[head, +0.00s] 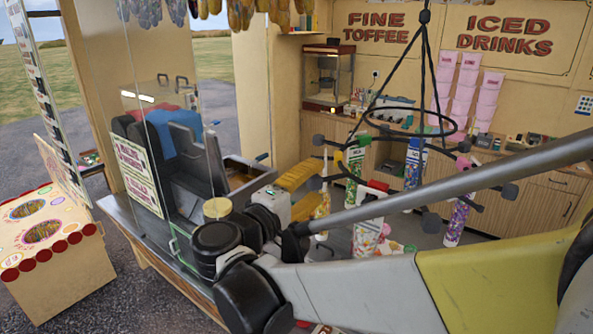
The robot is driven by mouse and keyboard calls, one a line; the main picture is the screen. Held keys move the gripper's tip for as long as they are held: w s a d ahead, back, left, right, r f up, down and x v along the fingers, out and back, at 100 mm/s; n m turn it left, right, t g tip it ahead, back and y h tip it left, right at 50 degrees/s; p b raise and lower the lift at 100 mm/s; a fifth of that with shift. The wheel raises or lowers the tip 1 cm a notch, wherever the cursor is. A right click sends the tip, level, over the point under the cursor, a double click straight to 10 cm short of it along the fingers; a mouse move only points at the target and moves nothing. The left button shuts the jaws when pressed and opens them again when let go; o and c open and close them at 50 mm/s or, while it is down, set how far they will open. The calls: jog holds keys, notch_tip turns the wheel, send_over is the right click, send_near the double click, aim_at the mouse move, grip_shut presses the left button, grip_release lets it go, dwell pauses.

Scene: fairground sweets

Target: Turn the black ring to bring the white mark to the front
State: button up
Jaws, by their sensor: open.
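The black ring (412,136) hangs level from black rods in the right half of the head view. Below it is a black frame with knobbed arms, from which several clear tubes of coloured sweets (413,163) hang. I cannot make out a white mark on the ring. My gripper (318,182), with yellow ribbed fingers, is open and points right, to the left of and below the ring. It is close to the nearest hanging tubes in the picture, and I cannot tell whether it touches one. I see nothing held between the fingers.
A glass screen (205,130) and counter with a dark machine (185,135) stand left of the gripper. Wooden cabinets (550,200) line the back wall. A cream box (50,240) stands outside at left. My arm covers the lower right.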

aim_at(363, 205)
jog(key=c, duration=0.9)
jog(key=s+d, duration=0.3)
jog(key=s, duration=0.2)
jog(key=shift+s, duration=0.15)
jog(key=shift+s+d+p, duration=0.7)
jog(key=shift+s+d, duration=1.45)
jog(key=shift+s+d+p, duration=0.55)
jog(key=shift+s+d, duration=0.25)
jog(key=shift+d, duration=1.05)
jog(key=shift+s+d+p, duration=0.5)
jog(key=shift+s+d, duration=0.25)
jog(key=shift+d, duration=1.1)
jog(key=shift+s+d+p, duration=0.55)
jog(key=shift+s+d, duration=0.25)
jog(key=shift+d, duration=1.05)
jog(key=o, duration=0.9)
jog(key=shift+s, duration=0.1)
